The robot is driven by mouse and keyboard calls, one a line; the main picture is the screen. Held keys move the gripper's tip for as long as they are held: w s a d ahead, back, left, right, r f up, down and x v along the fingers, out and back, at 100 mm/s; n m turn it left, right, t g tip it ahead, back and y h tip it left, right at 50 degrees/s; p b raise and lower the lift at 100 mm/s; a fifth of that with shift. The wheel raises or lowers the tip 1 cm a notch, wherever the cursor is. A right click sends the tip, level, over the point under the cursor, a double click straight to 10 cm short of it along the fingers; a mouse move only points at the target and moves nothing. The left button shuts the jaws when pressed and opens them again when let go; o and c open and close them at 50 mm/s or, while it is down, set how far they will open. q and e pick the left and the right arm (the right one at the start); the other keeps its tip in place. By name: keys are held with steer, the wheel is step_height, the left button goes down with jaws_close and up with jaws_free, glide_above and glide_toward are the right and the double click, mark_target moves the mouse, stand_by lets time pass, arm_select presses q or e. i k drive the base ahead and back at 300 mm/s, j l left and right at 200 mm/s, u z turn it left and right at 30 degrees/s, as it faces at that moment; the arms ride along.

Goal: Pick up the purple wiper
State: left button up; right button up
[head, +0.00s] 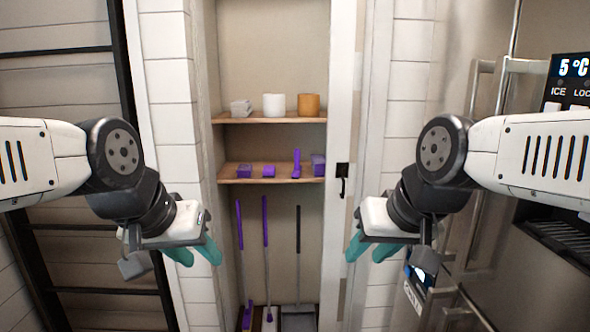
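Several purple items stand in an open closet ahead. On its middle shelf are a purple tool with an upright handle (296,165), a small purple block (268,171) and two purple boxes at the ends. Two long purple-handled tools (265,222) lean below; I cannot tell for sure which item is the wiper. My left gripper (195,254) is at the left of the closet, teal fingers apart and empty. My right gripper (371,250) is at the right, fingers apart and empty. Both are well in front of the shelves and touch nothing.
The upper shelf (252,119) holds a white cup (273,105), an orange-brown cup (309,104) and a grey stack. A dark-handled dustpan (298,318) stands below. A sliding door edge (342,120) borders the right, a steel fridge (530,230) stands far right, and a black ladder frame (125,80) at left.

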mark_target(296, 172)
steer(key=i+j+z, duration=0.4)
steer(key=i, duration=0.2)
steer(key=i+j+z, duration=0.75)
steer(key=i+j, duration=0.3)
steer(key=j, duration=0.1)
